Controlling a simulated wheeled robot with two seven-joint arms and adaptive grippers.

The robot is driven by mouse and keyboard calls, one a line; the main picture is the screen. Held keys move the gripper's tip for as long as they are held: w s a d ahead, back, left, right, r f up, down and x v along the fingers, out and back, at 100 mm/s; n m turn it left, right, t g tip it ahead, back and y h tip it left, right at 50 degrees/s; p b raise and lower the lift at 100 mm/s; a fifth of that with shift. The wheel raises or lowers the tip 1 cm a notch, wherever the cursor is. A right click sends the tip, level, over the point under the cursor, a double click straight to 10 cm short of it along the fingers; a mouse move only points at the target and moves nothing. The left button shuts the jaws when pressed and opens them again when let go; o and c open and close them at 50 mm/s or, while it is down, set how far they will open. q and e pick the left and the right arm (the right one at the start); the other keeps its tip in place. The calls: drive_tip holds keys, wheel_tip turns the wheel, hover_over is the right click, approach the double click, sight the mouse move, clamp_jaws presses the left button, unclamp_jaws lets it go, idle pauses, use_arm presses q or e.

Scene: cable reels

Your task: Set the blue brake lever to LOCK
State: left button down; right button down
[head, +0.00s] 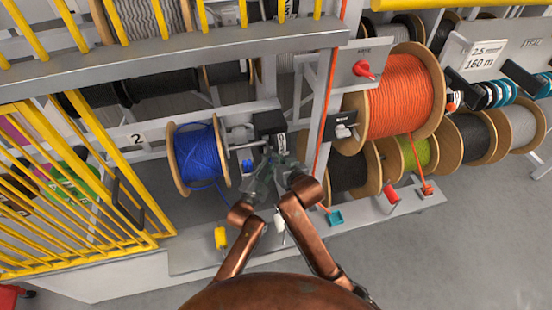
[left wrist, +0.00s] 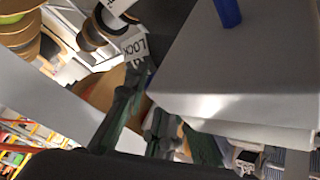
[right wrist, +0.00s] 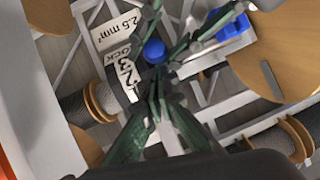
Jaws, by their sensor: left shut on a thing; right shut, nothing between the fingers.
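A small blue part (head: 247,165), which may be the brake lever, shows left of my grippers in the head view. In the left wrist view a blue lever (left wrist: 227,12) stands on a light grey box. In the right wrist view a round blue knob (right wrist: 154,50) is just beyond my right fingertips. A white LOCK label (left wrist: 135,48) is by my left fingers and also shows in the right wrist view (right wrist: 116,54). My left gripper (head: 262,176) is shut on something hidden. My right gripper (head: 284,160) is shut and empty, close beside the left.
A blue cable reel (head: 200,155) sits left of the grippers. A large orange reel (head: 400,95) and several smaller reels stand at right. A red knob (head: 364,69) is above. Yellow bars (head: 120,170) fence the left side. The floor (head: 480,235) at right is clear.

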use_arm(q)
drive_tip(key=shift+f, duration=0.2)
use_arm(e)
drive_tip(key=shift+a+f, duration=0.1)
drive_tip(key=shift+f, duration=0.25)
use_arm(q)
drive_tip(key=shift+d+r, duration=0.1)
drive_tip(key=shift+r, duration=0.05)
use_arm(e)
drive_tip(key=shift+w+f, duration=0.1)
drive_tip(key=shift+f, duration=0.8)
use_arm(q)
drive_tip(key=c, duration=1.7)
unclamp_jaws()
drive_tip(key=shift+o, duration=0.4)
use_arm(e)
drive_tip(key=shift+a, duration=0.1)
drive_tip(key=shift+r, duration=0.15)
